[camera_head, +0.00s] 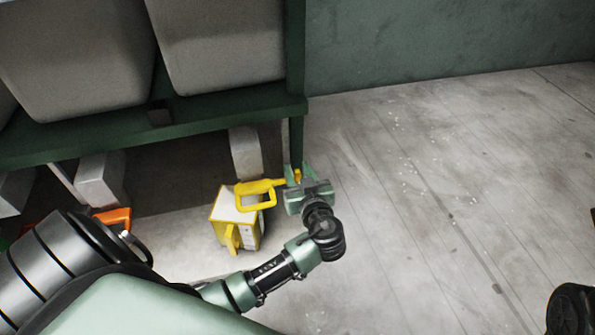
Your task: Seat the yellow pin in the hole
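A yellow part with a looped handle (257,191) lies at the top of a yellow and white box (226,215) near the shelf's front leg; I take it for the yellow pin, but cannot be sure. Its narrow right end reaches my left gripper (298,175). The green gripper fingers are a little apart, with a small bit of yellow showing between them. I cannot tell whether they grip it or whether that bit joins the looped part. The hole cannot be made out. My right gripper is not in view.
A dark green shelf (215,113) carrying big grey foam blocks (222,45) stands above and behind the box. Pale blocks (102,181) and an orange thing (116,217) are under it at left.

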